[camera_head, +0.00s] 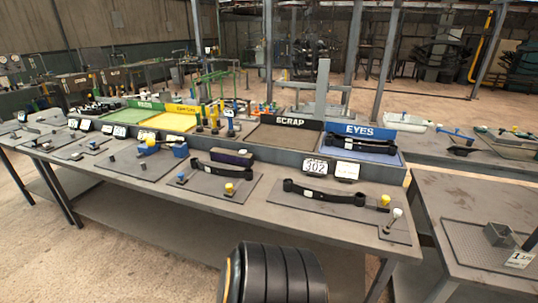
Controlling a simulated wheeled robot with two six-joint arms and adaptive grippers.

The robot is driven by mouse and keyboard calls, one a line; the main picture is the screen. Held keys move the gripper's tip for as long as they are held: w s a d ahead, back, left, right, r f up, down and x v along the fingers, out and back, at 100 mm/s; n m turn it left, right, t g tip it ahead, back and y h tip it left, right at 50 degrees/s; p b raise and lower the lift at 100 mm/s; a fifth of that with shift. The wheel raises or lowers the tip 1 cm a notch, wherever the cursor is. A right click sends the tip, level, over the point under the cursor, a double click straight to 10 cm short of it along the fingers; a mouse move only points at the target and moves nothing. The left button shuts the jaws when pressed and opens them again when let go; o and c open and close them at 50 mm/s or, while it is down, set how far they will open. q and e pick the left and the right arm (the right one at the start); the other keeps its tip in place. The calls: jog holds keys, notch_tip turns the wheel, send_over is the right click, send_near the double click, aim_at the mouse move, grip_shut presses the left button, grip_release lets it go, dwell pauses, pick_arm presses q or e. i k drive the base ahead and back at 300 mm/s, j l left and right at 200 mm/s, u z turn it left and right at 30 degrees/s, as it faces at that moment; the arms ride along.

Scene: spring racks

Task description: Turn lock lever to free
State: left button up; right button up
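The number plate 302 (314,166) stands behind the spring. Behind it are the SCRAP tray (284,140) and the blue EYES tray (370,147). Another spring (222,169) lies further left. A second table (455,190) stands close at right, past a narrow gap.

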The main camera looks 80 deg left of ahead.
aim_at(398, 212)
jog(key=u, duration=2.55)
